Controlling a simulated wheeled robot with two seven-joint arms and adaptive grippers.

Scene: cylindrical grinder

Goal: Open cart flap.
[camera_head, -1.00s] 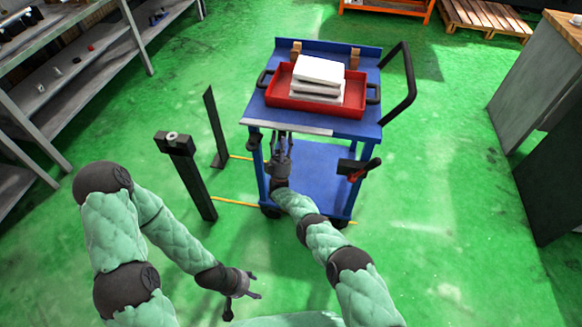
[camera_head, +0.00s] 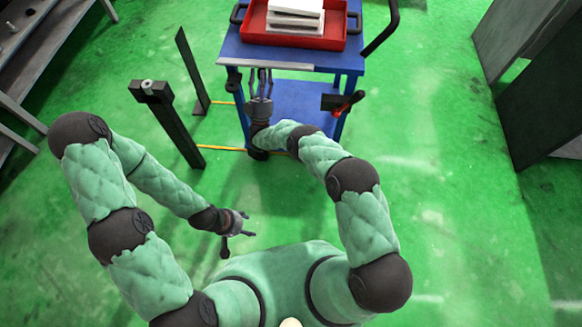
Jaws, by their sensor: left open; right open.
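The blue cart (camera_head: 345,63) stands at the top of the view. A grey-white strip (camera_head: 265,65) runs along its near top edge; I take this for the flap, but cannot tell for sure. My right gripper (camera_head: 260,82) is open, with its fingers pointing up at the cart's near edge just below the strip. I cannot tell whether they touch it. My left gripper (camera_head: 247,222) is open and empty, low over the green floor, well away from the cart.
A red tray (camera_head: 290,40) with white blocks (camera_head: 295,13) sits on the cart. A black handle (camera_head: 383,30) sticks out at its right. Black posts (camera_head: 172,125) stand left of the cart. Grey shelves (camera_head: 60,50) are at the left.

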